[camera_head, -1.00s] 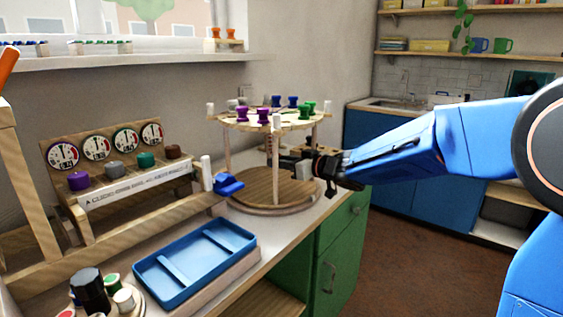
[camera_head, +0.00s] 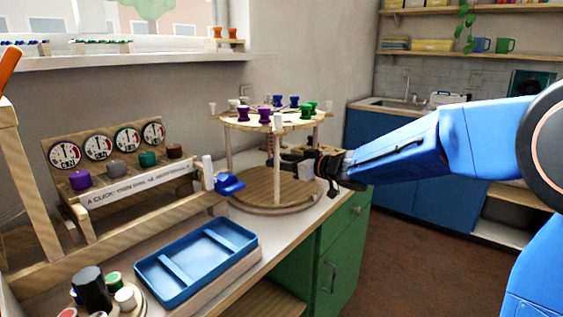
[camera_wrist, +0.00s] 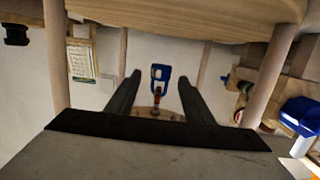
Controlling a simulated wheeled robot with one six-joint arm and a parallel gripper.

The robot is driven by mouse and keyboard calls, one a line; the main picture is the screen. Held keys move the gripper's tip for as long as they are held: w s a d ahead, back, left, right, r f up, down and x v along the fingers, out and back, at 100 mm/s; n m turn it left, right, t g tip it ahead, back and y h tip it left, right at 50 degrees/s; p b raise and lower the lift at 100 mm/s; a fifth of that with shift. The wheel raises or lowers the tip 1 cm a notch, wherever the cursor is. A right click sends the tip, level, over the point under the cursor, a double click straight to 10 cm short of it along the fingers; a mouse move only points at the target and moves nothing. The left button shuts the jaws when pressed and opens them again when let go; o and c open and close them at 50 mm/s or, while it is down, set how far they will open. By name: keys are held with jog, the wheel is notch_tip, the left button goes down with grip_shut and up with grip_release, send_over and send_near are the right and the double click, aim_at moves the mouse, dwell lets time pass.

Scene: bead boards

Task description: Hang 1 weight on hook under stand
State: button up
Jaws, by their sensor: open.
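The round wooden stand (camera_head: 270,188) has a top disc on posts above a round base. My gripper (camera_head: 281,161) is at its right side, below the top disc, with its fingers reaching among the posts. In the wrist view my gripper (camera_wrist: 159,80) is open, with its two dark fingers apart. A small blue frame-like piece (camera_wrist: 155,77) shows in line with the gap, with a small brown piece (camera_wrist: 156,98) below it. I cannot tell their depth or whether either is the hook or weight. A brown coil-like piece (camera_head: 269,146) shows beneath the top disc.
Purple (camera_head: 264,115), blue (camera_head: 277,101) and green (camera_head: 306,111) spools stand on the disc. A blue clip-like object (camera_head: 229,184) is left of the base. A blue tray (camera_head: 195,260) lies in front. Posts stand close on both sides of my gripper in the wrist view.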

jog(key=v, duration=1.7)
jog(key=s+d+r+m+t+h, duration=0.1)
jog(key=d+m+t+h, duration=0.6)
jog(key=d, duration=0.6)
jog(key=s+d+f+m+g+h, duration=0.2)
jog(key=s+d+f+g+h, duration=0.2)
jog(key=s+d+h, duration=0.3)
jog(key=s+f+g, duration=0.4)
jog(key=s+f, duration=0.3)
jog(key=s, duration=0.6)
jog(key=s+f+m+g+y, duration=0.1)
jog(key=s+f+g, duration=0.3)
jog(key=s+f, duration=0.4)
jog(key=s, duration=0.4)
jog(key=shift+s+a+g+y, duration=0.3)
jog(key=shift+s+a, duration=0.05)
